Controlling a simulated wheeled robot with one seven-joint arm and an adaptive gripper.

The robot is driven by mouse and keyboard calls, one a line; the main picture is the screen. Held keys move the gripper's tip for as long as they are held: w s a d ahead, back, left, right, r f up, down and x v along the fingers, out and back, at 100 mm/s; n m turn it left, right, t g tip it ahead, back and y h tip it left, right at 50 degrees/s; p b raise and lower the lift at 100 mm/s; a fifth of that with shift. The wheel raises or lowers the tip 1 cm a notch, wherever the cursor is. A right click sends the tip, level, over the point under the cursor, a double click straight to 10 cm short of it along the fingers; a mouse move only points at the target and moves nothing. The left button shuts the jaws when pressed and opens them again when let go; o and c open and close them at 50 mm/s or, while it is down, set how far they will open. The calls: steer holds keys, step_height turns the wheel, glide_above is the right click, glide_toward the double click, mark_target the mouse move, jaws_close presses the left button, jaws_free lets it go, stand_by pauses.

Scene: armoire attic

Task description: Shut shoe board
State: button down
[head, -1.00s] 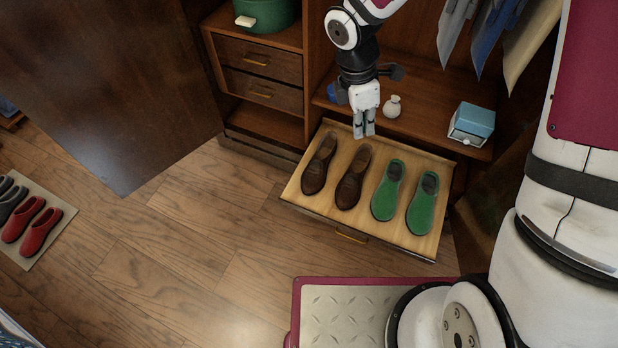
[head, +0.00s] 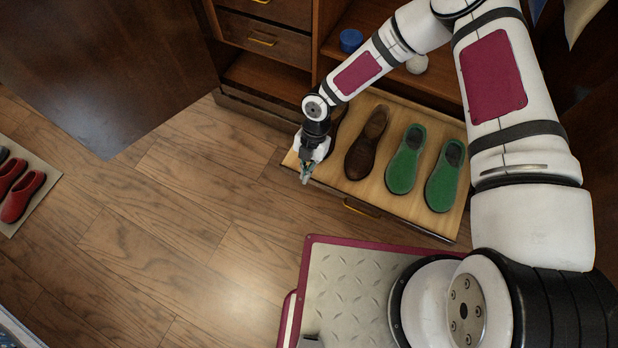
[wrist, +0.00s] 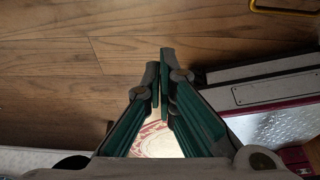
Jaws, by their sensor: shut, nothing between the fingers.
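The shoe board (head: 331,179) is a light wooden pull-out drawer at the bottom of the armoire, and it stands out over the floor. A brass handle (head: 361,209) is on its front face. Brown shoes (head: 366,143) and green shoes (head: 405,160) stand on it; the left brown shoe is mostly hidden by my arm. My gripper (head: 305,178) is shut and empty, pointing down at the board's front left corner. I cannot tell whether it touches the board. In the wrist view my shut fingers (wrist: 160,85) show over the floor.
A large dark door panel (head: 95,70) stands open at the left. Red shoes (head: 20,195) sit on a mat at the far left. A blue container (head: 351,40) stands on the shelf above the board. The wooden floor (head: 190,215) in front is clear.

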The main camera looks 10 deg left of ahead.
steer(key=d+b+x, duration=0.1)
steer(key=b+x, duration=0.3)
steer(key=x, duration=0.6)
steer(key=shift+w+d+r+b, duration=0.1)
steer(key=shift+w+d+b, duration=0.15)
steer(key=shift+w, duration=0.75)
steer(key=shift+w+d+r+b, duration=0.1)
steer(key=shift+w+b, duration=0.1)
steer(key=shift+w, duration=0.85)
steer(key=shift+w+d, duration=0.1)
